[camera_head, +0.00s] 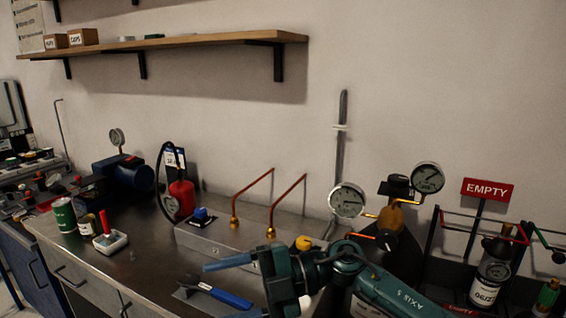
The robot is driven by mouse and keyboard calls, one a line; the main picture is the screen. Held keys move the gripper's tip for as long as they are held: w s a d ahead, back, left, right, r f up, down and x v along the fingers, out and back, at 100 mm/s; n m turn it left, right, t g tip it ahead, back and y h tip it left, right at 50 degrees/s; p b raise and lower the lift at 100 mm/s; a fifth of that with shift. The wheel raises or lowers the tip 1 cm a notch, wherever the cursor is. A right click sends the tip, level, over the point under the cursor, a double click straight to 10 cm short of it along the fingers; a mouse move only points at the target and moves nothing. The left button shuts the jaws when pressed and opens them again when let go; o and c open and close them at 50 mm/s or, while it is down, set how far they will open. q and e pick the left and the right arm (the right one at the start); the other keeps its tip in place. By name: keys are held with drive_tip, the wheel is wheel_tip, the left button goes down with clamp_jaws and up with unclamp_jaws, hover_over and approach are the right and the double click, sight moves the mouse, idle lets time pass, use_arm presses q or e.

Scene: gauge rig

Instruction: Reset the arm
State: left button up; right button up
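My teal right arm (392,296), marked "AXIS 5", comes in from the lower right and reaches left over the front of the bench (150,262). Its wrist end (278,282) is low in the middle of the picture. A blue bar (228,262) sticks out to the left by this end, and a blue-handled tool (232,299) shows just below it. I cannot tell whether the gripper touches or holds either one. The fingertips are not clearly visible. My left gripper is not in view.
Behind the wrist is a grey metal block (200,232) with copper pipes. Two gauges (347,200) (428,178) stand to its right. A gas bottle (492,268) is by a red "EMPTY" sign (487,190). A red cylinder (182,196), green can (64,215) and blue pump (128,174) stand left.

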drive_tip(key=d+f+m+t+h+p, duration=0.1)
drive_tip(key=d+f+m+t, duration=0.25)
drive_tip(key=m+t, duration=0.4)
drive_tip(key=w+d+f+m+t+h, duration=0.1)
drive_tip(key=d+f+m+t+h, duration=0.1)
drive_tip(key=d+m+t, duration=0.35)
drive_tip(key=d+f+m+t+h+p, duration=0.1)
drive_tip(key=d+f+m+t, duration=0.15)
drive_tip(key=m+t, duration=0.6)
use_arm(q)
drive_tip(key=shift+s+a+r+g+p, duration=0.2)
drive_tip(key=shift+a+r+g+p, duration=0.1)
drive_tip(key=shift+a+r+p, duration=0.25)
use_arm(e)
drive_tip(key=s+d+f+m+g+h, duration=0.3)
drive_tip(key=s+d+f+m+h, duration=0.1)
drive_tip(key=s+f, duration=0.3)
drive_tip(key=s+d+f+m+g+h, duration=0.4)
drive_tip(key=s+d+f, duration=0.3)
drive_tip(key=f, duration=0.4)
drive_tip(key=shift+s+d+f+m+h, duration=0.15)
drive_tip(key=shift+s+f+m+h, duration=0.25)
drive_tip(key=shift+h, duration=0.1)
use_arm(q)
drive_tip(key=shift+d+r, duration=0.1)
